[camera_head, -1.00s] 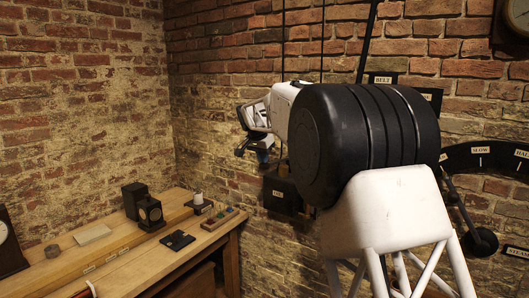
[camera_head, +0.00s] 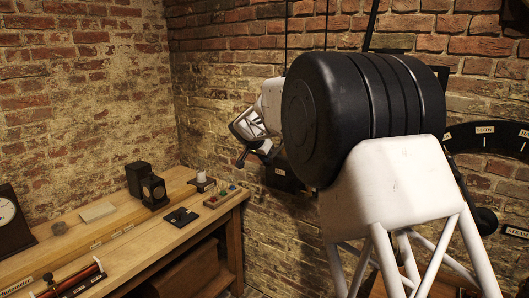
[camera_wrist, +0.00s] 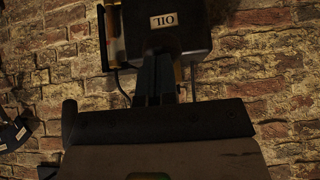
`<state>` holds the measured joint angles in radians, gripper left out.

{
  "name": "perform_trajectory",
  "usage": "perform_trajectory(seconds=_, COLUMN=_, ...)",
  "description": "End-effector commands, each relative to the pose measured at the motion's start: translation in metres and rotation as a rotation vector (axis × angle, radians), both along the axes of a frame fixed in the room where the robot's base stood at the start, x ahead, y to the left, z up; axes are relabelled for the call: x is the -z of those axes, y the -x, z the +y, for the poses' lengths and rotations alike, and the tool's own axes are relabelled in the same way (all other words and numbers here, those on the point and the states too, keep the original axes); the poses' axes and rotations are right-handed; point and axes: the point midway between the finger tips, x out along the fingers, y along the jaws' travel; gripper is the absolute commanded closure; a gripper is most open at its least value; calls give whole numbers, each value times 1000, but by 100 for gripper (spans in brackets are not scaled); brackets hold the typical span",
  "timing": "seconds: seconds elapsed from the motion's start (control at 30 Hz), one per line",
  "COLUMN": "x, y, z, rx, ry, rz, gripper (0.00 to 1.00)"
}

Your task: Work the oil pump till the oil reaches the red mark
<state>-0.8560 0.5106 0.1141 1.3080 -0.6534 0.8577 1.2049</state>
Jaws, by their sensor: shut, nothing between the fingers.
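The dark oil box (camera_wrist: 178,32), with an upside-down "OIL" label, shows at the top of the wrist view. A brass-coloured upright tube (camera_wrist: 116,40) and a thin black rod (camera_wrist: 103,38) stand beside it on the left. My gripper (camera_wrist: 157,62) is shut and empty, its dark fingers pointing at the box's lower edge. I cannot tell whether they touch it. In the head view the oil box (camera_head: 282,178) is a dark shape on the wall, mostly hidden behind my arm. I cannot make out the red mark, the oil level or the pump handle clearly.
A wooden bench (camera_head: 130,245) runs along the left, with a black block (camera_head: 153,190), a dark square plate (camera_head: 182,217), a white candle-like piece (camera_head: 201,177) and a small coloured rack (camera_head: 222,196). A dial arc (camera_head: 485,140) is on the right wall. Brick wall lies close behind the box.

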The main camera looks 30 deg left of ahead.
Motion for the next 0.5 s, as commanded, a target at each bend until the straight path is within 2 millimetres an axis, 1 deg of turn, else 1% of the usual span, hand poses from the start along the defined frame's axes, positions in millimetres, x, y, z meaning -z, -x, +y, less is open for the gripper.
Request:
perform_trajectory(seconds=0.03, x=7, y=-1, z=0, rx=0, ry=3, rz=2, gripper=100)
perform_trajectory(seconds=0.2, x=23, y=-3, z=0, rx=0, ry=1, rz=2, gripper=100)
perform_trajectory(seconds=0.3, x=29, y=-4, z=0, rx=1, ry=1, rz=2, gripper=100)
perform_trajectory(seconds=0.5, x=33, y=-6, z=0, rx=1, ry=1, rz=2, gripper=100)
